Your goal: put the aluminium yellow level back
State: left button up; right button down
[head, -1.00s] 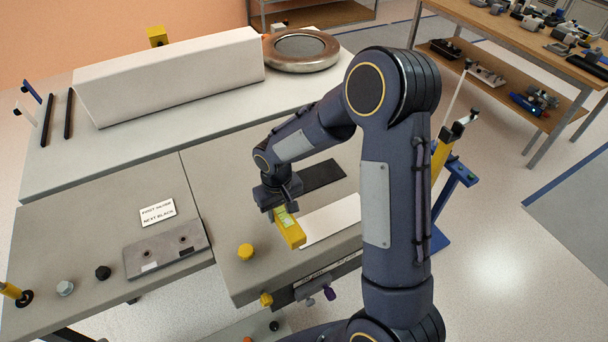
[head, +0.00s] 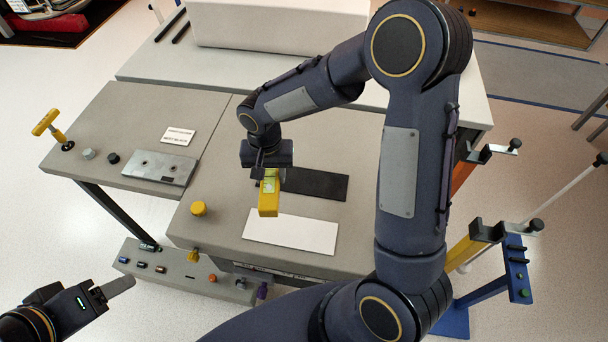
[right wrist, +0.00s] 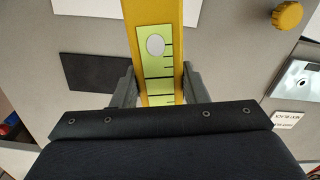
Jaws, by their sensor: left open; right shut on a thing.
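The yellow level (head: 268,197) is in my right gripper (head: 267,172), held over the grey table top (head: 225,225). In the right wrist view the level (right wrist: 157,15) runs between the two fingers of the gripper (right wrist: 158,90), and its green vial face with dark marks and a pale bubble shows. Its lower end is hidden by the gripper body. A white flat rectangle (head: 290,234) and a black flat rectangle (head: 325,185) lie on the table near the level. My left gripper (head: 115,290) is at the lower left, open and empty, away from the table top.
A yellow knob (head: 199,208) stands left of the level. A metal plate (head: 158,168) and a small sign (head: 178,136) lie further left. A button box (head: 185,272) is below the table's front edge. A blue stand (head: 518,270) is at the right.

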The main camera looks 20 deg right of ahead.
jog(key=a+r+m, duration=0.1)
jog(key=a+r, duration=0.1)
jog(key=shift+s+a+r+m, duration=0.25)
jog(key=shift+s+a+m, duration=0.05)
jog(key=shift+a+m, duration=0.1)
jog(key=shift+d, duration=0.1)
jog(key=w+d+f+p, duration=0.1)
jog(key=w+d+f, duration=0.25)
jog(key=d, duration=0.45)
jog(key=b, duration=0.2)
send_over(303, 180)
jog(key=a, duration=0.2)
jog(key=shift+m, duration=0.3)
jog(key=f, duration=0.4)
jog(key=shift+s+d+f, duration=0.25)
jog(key=shift+f, duration=0.05)
jog(key=shift+w+d+f, duration=0.15)
jog(key=shift+d+f, duration=0.35)
jog(key=shift+f, duration=0.05)
jog(key=f, duration=0.1)
jog(key=f+b, duration=0.1)
jog(key=f, duration=0.1)
jog(key=shift+w+d+f+b, duration=0.1)
jog(key=shift+d+f+b, duration=0.15)
jog(key=shift+f+b, duration=0.1)
jog(key=shift+r, duration=0.1)
